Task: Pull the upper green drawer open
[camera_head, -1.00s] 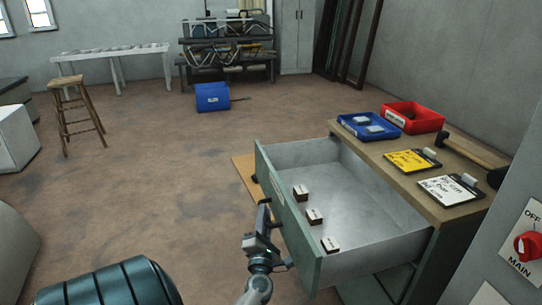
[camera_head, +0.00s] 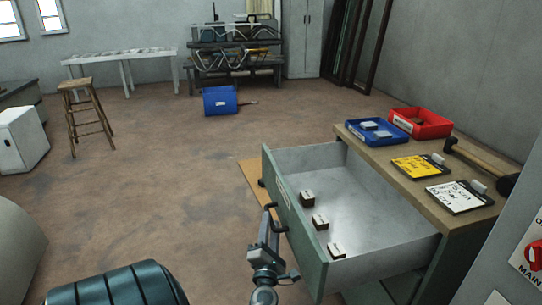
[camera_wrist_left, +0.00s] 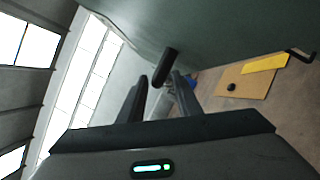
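The upper green drawer (camera_head: 300,222) stands far out of its cabinet in the head view, its grey inside bare except for several small dark-and-white blocks (camera_head: 320,221). My left gripper (camera_head: 277,217) is outside the drawer's green front, close to it. In the left wrist view my left gripper's two fingers (camera_wrist_left: 160,84) are apart, and a dark handle (camera_wrist_left: 168,62) on the green front lies between or just beyond their tips. I cannot tell whether they touch it. My right gripper is not in view.
The cabinet's wooden top (camera_head: 410,190) holds a blue bin (camera_head: 377,133), a red bin (camera_head: 422,123), clipboards (camera_head: 458,195) and a mallet (camera_head: 480,163). A grey panel with a red switch (camera_head: 533,257) is at the right edge.

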